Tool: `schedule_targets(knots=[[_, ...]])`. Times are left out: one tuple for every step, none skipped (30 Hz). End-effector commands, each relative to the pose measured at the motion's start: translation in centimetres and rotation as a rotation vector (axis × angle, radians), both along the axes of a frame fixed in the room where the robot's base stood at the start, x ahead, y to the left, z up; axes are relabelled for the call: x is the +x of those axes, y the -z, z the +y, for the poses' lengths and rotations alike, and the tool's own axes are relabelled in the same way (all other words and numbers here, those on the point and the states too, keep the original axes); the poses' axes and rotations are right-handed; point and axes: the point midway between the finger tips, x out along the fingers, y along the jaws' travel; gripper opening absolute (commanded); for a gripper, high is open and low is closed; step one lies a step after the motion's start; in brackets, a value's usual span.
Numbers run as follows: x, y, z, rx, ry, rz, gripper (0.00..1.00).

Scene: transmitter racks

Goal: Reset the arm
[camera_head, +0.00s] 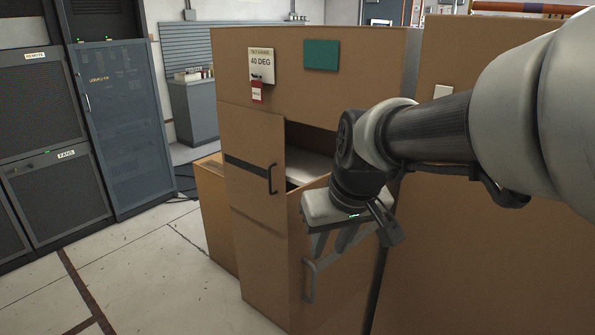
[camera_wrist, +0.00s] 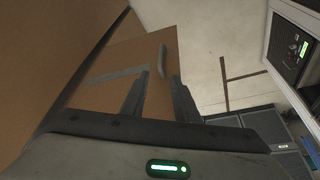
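My gripper (camera_head: 330,250) is out in front of the tan cabinet (camera_head: 300,65), fingers pointing downward in the head view. It also shows in the wrist view (camera_wrist: 159,78), where its two dark fingers are spread apart with nothing held between them. My arm comes in from the right of the head view. A tan door with a dark bar handle (camera_head: 271,179) is on the left of the cabinet front. A second, grey handle (camera_head: 309,281) is on the lower tan panel just below my fingers. A handle (camera_wrist: 162,60) shows beyond the fingertips in the wrist view; contact is not visible.
A dark opening (camera_head: 312,138) with a pale surface inside shows behind my gripper. A "40 DEG" sign (camera_head: 261,66) and a green panel (camera_head: 321,55) are above. Dark racks (camera_head: 120,120) stand at left. The floor (camera_head: 160,265) between is clear.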

Motion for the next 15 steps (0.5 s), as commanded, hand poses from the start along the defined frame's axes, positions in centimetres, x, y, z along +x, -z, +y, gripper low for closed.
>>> schedule_targets(knots=[[0.0,0.0,0.0,0.000,0.000,0.000,0.28],[0.0,0.0,0.0,0.000,0.000,0.000,0.28],[0.0,0.0,0.0,0.000,0.000,0.000,0.28],[0.0,0.0,0.0,0.000,0.000,0.000,0.28],[0.0,0.0,0.0,0.000,0.000,0.000,0.28],[0.0,-0.1,0.0,0.000,0.001,-0.001,0.28],[-0.2,-0.4,-0.1,0.000,0.004,-0.002,0.28],[-0.4,-0.8,-0.3,-0.001,0.008,-0.004,0.28],[-1.0,-1.8,-0.7,-0.002,0.019,-0.011,0.28],[-1.6,-2.6,-1.0,-0.003,0.032,-0.015,0.28],[-2.3,-3.6,-1.5,-0.004,0.047,-0.022,0.28],[-3.5,-5.1,-2.2,-0.003,0.071,-0.031,0.28],[-4.5,-6.2,-2.7,-0.004,0.090,-0.040,0.28],[-5.6,-7.2,-3.3,-0.004,0.110,-0.047,0.28],[-7.0,-8.3,-4.0,-0.003,0.138,-0.056,0.28]])
